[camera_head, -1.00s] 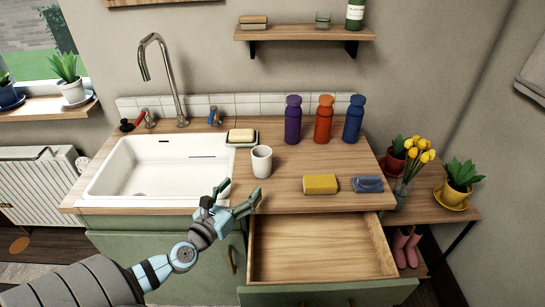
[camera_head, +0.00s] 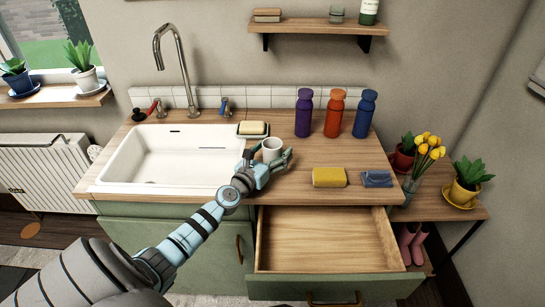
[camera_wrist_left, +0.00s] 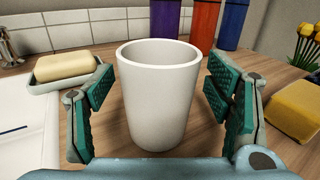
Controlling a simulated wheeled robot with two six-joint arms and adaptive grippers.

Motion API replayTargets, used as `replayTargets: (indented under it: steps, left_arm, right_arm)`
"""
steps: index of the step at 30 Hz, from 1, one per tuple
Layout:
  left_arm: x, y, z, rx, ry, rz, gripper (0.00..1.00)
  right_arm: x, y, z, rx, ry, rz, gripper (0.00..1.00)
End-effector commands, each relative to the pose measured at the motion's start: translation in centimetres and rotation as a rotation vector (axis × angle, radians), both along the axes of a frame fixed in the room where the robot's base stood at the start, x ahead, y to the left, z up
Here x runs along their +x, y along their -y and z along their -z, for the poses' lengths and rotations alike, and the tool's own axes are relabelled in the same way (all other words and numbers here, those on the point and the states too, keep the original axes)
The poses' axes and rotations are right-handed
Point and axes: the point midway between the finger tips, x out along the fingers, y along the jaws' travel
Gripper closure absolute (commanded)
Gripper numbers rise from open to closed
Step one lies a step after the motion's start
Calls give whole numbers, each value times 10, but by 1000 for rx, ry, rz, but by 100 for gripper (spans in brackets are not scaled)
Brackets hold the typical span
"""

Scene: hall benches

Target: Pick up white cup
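The white cup (camera_head: 272,148) stands upright on the wooden counter, just right of the sink. My left gripper (camera_head: 270,164) reaches to it from the front and hides its lower part in the head view. In the left wrist view the cup (camera_wrist_left: 159,95) stands between the two teal-padded fingers of my left gripper (camera_wrist_left: 160,105). The fingers are open, with a gap visible on both sides of the cup. My right gripper is not in view.
A soap bar on a dish (camera_head: 253,129) lies behind the cup. Purple (camera_head: 304,113), orange (camera_head: 335,113) and blue (camera_head: 365,114) bottles stand behind right. A yellow sponge (camera_head: 329,177) and blue cloth (camera_head: 377,179) lie right. The drawer (camera_head: 325,240) below is open and empty.

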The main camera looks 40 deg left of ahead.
Motion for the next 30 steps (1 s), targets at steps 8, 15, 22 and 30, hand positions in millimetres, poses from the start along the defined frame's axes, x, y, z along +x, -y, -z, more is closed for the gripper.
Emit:
replayTargets:
  steps: [8, 15, 22, 30]
  left_arm:
    - [0, 0, 0, 0, 0, 0, 73]
    - [0, 0, -1, 0, 0, 0, 79]
    - [0, 0, -30, 1, 0, 0, 79]
    - [0, 0, -95, 0, 0, 0, 79]
  right_arm:
    - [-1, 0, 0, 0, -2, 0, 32]
    - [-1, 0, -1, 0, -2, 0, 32]
    - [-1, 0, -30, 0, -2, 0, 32]
    - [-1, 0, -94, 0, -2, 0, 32]
